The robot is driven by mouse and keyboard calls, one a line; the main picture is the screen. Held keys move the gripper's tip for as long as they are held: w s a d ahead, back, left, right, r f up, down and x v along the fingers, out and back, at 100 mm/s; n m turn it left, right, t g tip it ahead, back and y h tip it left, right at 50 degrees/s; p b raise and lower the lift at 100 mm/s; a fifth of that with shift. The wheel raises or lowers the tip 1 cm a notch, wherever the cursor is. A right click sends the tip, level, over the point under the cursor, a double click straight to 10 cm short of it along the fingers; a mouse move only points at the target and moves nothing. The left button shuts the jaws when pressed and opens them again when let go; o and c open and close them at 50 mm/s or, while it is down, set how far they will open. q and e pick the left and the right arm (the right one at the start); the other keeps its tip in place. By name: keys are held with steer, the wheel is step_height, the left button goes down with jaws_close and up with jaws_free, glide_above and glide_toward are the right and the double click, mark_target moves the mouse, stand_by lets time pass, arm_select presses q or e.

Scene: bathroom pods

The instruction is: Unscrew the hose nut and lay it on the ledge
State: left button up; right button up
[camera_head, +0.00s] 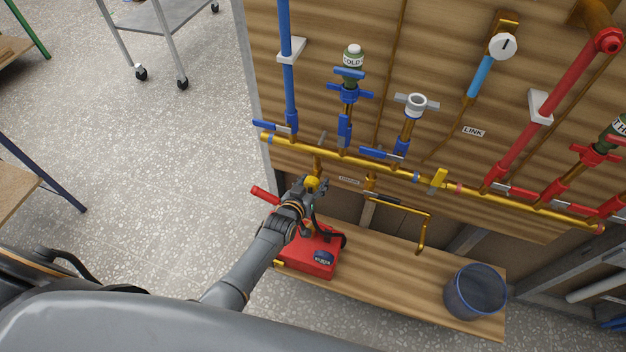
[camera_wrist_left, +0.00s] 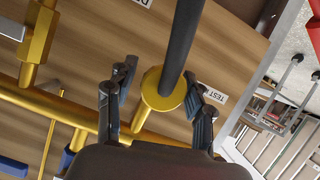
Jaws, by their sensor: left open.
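The hose nut (camera_wrist_left: 163,88) is a round, gold-yellow collar with a black hose (camera_wrist_left: 181,40) running out of it. In the head view the nut (camera_head: 312,183) is a small yellow spot below the brass manifold pipe. My left gripper (camera_head: 309,188) is at the nut. In the left wrist view its two dark fingers (camera_wrist_left: 160,84) are spread, one on each side of the nut, with gaps visible. The wooden ledge (camera_head: 390,275) runs along the bottom of the panel, below the gripper. My right gripper does not show.

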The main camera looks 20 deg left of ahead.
arm_select(q)
steer(key=shift+a, duration=0.1)
jaws_close()
steer(key=shift+f+n+h+b, duration=0.15)
steer(key=shift+n+h+b, duration=0.15)
steer(key=shift+n+h, duration=0.1)
steer(key=shift+w, duration=0.1)
steer(key=shift+s, duration=0.45)
steer(key=shift+c, duration=1.8)
jaws_free()
steer(key=shift+c, duration=1.2)
